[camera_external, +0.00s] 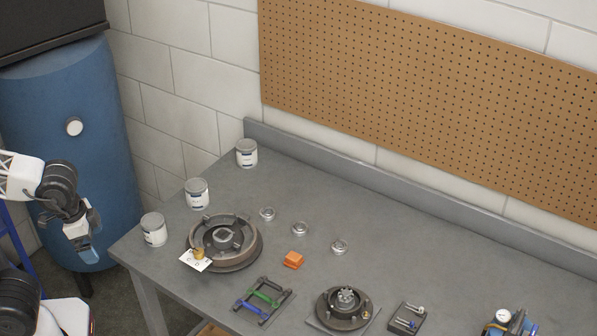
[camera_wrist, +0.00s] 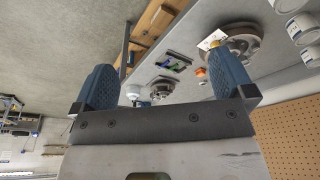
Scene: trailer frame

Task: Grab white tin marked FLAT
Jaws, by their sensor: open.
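Three white tins with grey lids stand upright on the left part of the grey bench: a back tin (camera_external: 246,153), a middle tin (camera_external: 197,193) and a front tin (camera_external: 154,230). Their label print is too small to read, so I cannot tell which is marked FLAT. In the wrist view, tins show at the right edge, one at the top (camera_wrist: 289,4), one below it (camera_wrist: 302,28) and one lower (camera_wrist: 312,55), partly cut off. My gripper (camera_external: 88,255) is off the bench's left end, apart from the tins. Its blue fingers (camera_wrist: 163,60) are spread and empty.
A brake drum assembly (camera_external: 222,240) with a white card (camera_external: 196,260) sits close to the front and middle tins. Small round metal parts (camera_external: 300,229), an orange block (camera_external: 293,260) and a hub (camera_external: 344,307) lie further right. A blue tank (camera_external: 75,150) stands behind my gripper.

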